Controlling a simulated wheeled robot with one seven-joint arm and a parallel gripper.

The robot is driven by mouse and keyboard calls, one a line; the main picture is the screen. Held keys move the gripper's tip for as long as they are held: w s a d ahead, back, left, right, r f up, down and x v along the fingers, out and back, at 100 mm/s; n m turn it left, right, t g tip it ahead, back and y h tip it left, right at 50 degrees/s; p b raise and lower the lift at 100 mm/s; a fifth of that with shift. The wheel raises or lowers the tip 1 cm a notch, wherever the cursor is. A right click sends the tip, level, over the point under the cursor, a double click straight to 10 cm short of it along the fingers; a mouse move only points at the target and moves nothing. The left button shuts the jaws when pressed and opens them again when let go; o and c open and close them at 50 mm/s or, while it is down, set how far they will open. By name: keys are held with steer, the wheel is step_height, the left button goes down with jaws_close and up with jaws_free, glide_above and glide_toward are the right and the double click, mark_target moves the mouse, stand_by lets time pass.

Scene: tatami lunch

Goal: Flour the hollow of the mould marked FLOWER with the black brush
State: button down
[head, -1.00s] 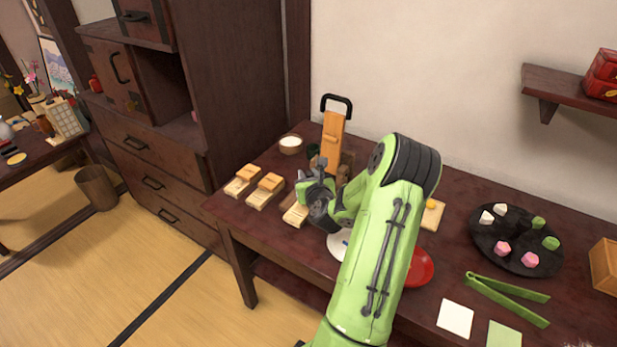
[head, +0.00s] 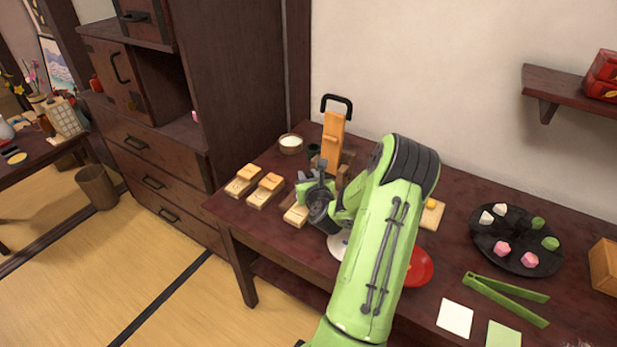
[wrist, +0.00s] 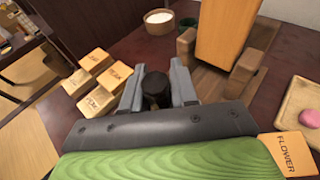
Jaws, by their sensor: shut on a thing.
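My gripper (head: 312,180) is shut on the black brush (wrist: 155,84), whose dark round handle end shows between the fingers in the wrist view. The brush's bristles are hidden. A pale wooden mould base (head: 295,215) lies just below the gripper in the head view, partly covered by it, and its hollow cannot be made out. An orange wooden piece marked FLOWER (wrist: 289,153) shows at the lower right of the wrist view, partly cut off by my gripper's body. The bowl of white flour (head: 290,144) stands behind the moulds.
Two other moulds (head: 243,181) (head: 265,190) with orange tops lie to the left. A tall wooden press (head: 333,145) stands close behind the gripper. A red plate (head: 420,268), green tongs (head: 508,300) and a black tray (head: 490,250) of sweets lie to the right.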

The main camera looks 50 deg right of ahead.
steer(key=shift+f+b, duration=0.65)
steer(key=shift+f, duration=0.3)
stand_by(0.3)
steer(key=shift+s, duration=0.2)
steer(key=shift+w+p, duration=0.4)
steer(key=shift+p, duration=0.35)
steer(key=shift+s+d, duration=0.2)
steer(key=shift+a, duration=0.1)
steer(key=shift+a, duration=0.3)
steer(key=shift+s+d, duration=0.2)
steer(key=shift+d, duration=0.05)
steer(key=shift+w+p, duration=0.4)
steer(key=shift+p, duration=0.35)
